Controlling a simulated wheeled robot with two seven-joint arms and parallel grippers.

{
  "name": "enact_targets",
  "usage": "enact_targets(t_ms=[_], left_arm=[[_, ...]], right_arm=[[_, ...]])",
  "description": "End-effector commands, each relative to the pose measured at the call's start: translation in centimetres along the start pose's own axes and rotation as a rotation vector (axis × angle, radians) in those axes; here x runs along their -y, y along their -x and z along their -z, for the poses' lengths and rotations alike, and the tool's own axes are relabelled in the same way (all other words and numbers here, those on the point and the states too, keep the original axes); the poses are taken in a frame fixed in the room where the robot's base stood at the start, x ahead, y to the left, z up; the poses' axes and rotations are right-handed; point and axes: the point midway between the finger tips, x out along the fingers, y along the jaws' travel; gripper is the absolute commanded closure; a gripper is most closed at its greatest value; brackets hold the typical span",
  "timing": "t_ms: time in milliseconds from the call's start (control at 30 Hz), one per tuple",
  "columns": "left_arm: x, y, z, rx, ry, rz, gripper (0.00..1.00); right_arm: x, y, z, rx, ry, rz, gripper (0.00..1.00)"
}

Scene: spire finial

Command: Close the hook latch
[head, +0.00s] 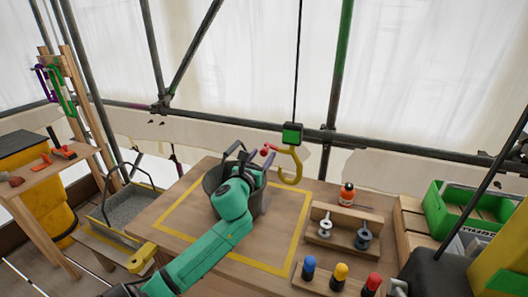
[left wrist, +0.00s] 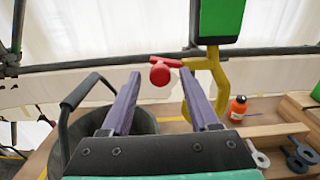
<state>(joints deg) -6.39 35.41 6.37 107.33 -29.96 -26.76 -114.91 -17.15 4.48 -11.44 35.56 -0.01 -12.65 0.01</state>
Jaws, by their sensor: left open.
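A yellow hook (head: 292,178) hangs from a green block (head: 292,134) on a dark cable, its mouth toward the left. Its red latch (head: 268,149) sticks out leftward from the shank, apart from the hook's tip. In the left wrist view the red latch (left wrist: 160,72) has a round knob end, and the yellow hook (left wrist: 221,88) is to its right. My left gripper (left wrist: 161,92) is open, its purple fingers on either side of the latch's knob in that view. I cannot tell whether they touch it. In the head view my green left wrist partly hides the bucket. My right gripper is out of view.
A dark bucket (head: 211,181) with a raised handle stands on the table below the hook, inside a yellow taped square. To the right are an orange bottle (head: 346,194), a wooden rack (head: 331,240) and several coloured-top pegs. A green crate (head: 468,212) stands farther right.

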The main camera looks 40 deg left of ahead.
Motion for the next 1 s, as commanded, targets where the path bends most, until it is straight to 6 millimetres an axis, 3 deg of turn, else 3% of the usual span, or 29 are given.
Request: enact_targets(t_ms=[133, 367, 500, 533, 1000], left_arm=[[0.07, -1.23, -0.08, 0.001, 0.001, 0.002, 0.39], [0.09, -1.31, 0.04, 0.0, 0.0, 0.002, 0.39], [0.08, -1.29, 0.03, 0.0, 0.0, 0.002, 0.92], [0.09, -1.29, 0.03, 0.0, 0.0, 0.002, 1.0], [0.03, -1.28, 0.34, 0.0, 0.067, 0.002, 1.0]], right_arm=[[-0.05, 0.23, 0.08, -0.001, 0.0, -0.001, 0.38], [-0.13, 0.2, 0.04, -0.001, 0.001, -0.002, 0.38], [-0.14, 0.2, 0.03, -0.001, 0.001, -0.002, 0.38], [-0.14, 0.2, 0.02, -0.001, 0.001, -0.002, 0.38], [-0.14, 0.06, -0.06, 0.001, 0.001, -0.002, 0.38]])
